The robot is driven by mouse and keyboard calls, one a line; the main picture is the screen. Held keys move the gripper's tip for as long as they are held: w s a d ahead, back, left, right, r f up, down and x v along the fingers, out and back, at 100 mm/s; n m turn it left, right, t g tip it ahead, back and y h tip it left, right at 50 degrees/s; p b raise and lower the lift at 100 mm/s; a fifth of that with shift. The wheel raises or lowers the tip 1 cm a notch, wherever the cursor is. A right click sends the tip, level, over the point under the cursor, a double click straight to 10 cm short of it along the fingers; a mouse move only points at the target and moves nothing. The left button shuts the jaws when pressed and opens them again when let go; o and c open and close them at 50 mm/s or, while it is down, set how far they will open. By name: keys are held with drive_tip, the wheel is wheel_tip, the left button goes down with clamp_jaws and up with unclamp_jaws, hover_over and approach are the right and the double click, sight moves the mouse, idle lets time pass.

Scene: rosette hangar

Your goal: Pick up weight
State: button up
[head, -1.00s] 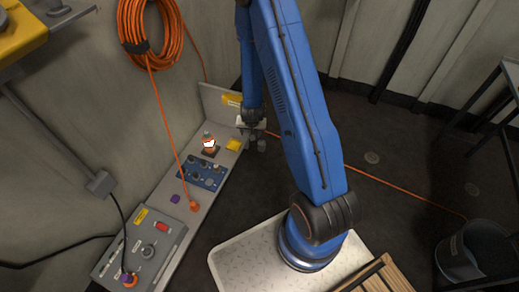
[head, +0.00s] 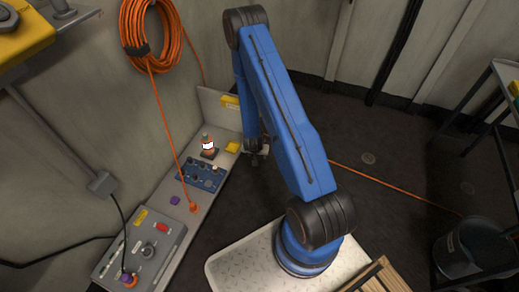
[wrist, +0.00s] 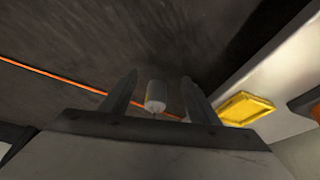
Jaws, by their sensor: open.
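A light grey cylinder, which looks like the weight (wrist: 156,95), shows in the wrist view between the two dark fingers of my gripper (wrist: 160,77). The fingers are apart, with a gap visible on both sides of it. I cannot tell whether it lies fully between the fingers or beyond their tips. In the head view my gripper (head: 255,155) is at the right edge of the grey bench, near its far end. The weight is not clearly visible there, as my arm and gripper cover that spot.
The bench (head: 205,212) holds a yellow tray (head: 232,147), a small orange-and-white bottle (head: 208,146), a blue panel with knobs (head: 202,175) and a grey control box (head: 140,250). An orange cable (head: 400,188) crosses the dark floor. A bucket (head: 475,248) stands at right.

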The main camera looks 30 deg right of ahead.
drive_tip(key=w+d, duration=0.2)
drive_tip(key=w, duration=0.1)
drive_tip(key=w+d, duration=0.3)
drive_tip(key=shift+x, duration=1.05)
drive_tip(key=shift+w+d+f, duration=0.2)
drive_tip(key=shift+w+f, duration=0.1)
drive_tip(key=shift+f, duration=0.1)
clamp_jaws()
